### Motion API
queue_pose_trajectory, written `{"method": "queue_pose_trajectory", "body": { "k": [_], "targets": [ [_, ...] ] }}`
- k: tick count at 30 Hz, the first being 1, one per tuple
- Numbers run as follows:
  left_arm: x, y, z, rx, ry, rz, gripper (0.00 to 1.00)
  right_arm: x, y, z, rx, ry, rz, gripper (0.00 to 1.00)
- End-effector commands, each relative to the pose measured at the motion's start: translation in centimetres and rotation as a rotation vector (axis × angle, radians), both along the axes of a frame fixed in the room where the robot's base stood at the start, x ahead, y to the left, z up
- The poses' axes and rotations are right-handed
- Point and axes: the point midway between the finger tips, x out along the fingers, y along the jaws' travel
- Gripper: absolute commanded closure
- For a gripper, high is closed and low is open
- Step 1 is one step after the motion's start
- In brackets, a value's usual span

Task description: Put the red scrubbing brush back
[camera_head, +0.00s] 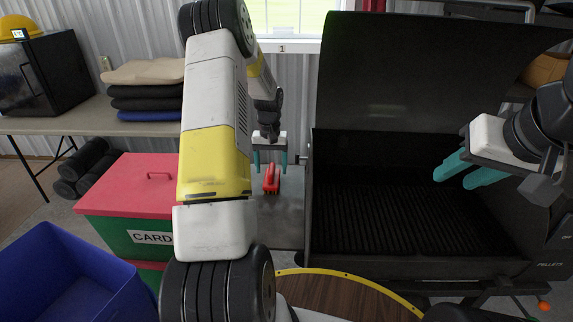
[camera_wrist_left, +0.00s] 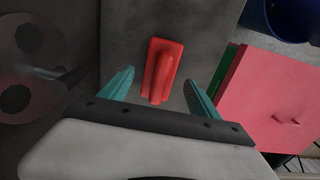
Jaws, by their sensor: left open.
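The red scrubbing brush (camera_head: 271,180) lies on a grey side shelf (camera_head: 283,222) at the left of the open grill (camera_head: 400,200). My left gripper (camera_head: 270,164) is above the brush with its teal fingers open. In the left wrist view the brush (camera_wrist_left: 162,70) is between and just beyond the two open fingertips (camera_wrist_left: 158,84). I cannot tell whether a finger touches it. My right gripper (camera_head: 456,174) is over the right part of the grill, its teal fingers apart and nothing seen between them.
A red-lidded green box (camera_head: 125,190) marked CARD stands left of the shelf, with a blue bin (camera_head: 70,280) in front. The raised grill lid (camera_head: 410,70) stands behind the grates. A table (camera_head: 85,122) with folded cloths (camera_head: 145,88) is at the back left.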

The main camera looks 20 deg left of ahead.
Motion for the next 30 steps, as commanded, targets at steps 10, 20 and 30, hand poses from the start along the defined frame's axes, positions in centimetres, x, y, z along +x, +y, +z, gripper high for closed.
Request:
{"method": "queue_pose_trajectory", "body": {
  "k": [10,20,30],
  "targets": [
    [0.0,0.0,6.3,0.000,-0.001,0.000,0.29,0.0,0.0,0.0,0.000,0.000,0.000,0.62],
    [-1.9,-2.2,12.6,0.000,-0.066,-0.036,0.29,0.0,0.0,0.0,0.000,0.000,0.000,0.62],
    [-10.8,-8.4,24.0,-0.022,-0.254,-0.136,0.29,0.0,0.0,0.0,0.000,0.000,0.000,0.62]
  ]
}}
